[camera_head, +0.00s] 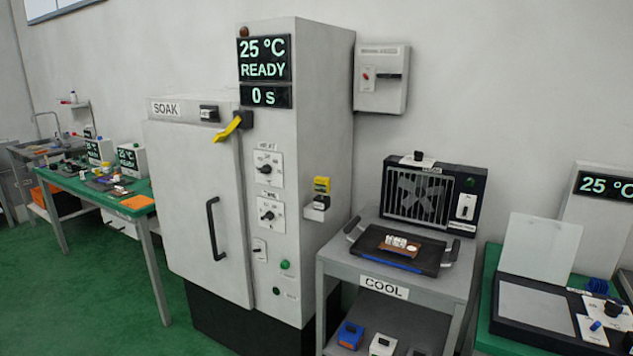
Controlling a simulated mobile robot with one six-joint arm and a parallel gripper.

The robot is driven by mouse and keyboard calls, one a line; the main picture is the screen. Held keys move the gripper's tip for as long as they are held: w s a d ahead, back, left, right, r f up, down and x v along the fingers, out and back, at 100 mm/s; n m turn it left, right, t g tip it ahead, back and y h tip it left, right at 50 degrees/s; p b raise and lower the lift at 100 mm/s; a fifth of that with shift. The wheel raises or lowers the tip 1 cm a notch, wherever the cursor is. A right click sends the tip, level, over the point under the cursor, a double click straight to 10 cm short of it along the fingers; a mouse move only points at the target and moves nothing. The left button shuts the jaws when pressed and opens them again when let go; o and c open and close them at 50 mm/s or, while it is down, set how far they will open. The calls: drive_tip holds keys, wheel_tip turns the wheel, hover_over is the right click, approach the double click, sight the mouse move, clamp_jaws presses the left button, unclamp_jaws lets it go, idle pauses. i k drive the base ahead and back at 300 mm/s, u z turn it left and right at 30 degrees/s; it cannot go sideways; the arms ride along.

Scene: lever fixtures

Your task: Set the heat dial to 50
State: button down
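The upper dial (265,169) is a dark knob on a white plate on the front panel of the tall grey SOAK cabinet (325,120). Its small label seems to read HEAT, but the scale marks are too small to read. A similar lower dial (267,215) sits right below it, with a blurred label. The display (264,60) above reads 25 °C READY, and the smaller one (264,96) reads 0 s. My gripper is not in view.
The cabinet door (190,220) is shut, with a yellow lever (227,130) at its top right. A COOL cart (330,270) with a tray and fan stands to the right. A green bench (75,185) is at left. Green floor (110,290) is clear in front.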

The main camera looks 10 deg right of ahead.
sight(266, 169)
drive_tip(key=u, duration=0.15)
drive_tip(key=i, duration=0.95)
drive_tip(key=z, duration=0.05)
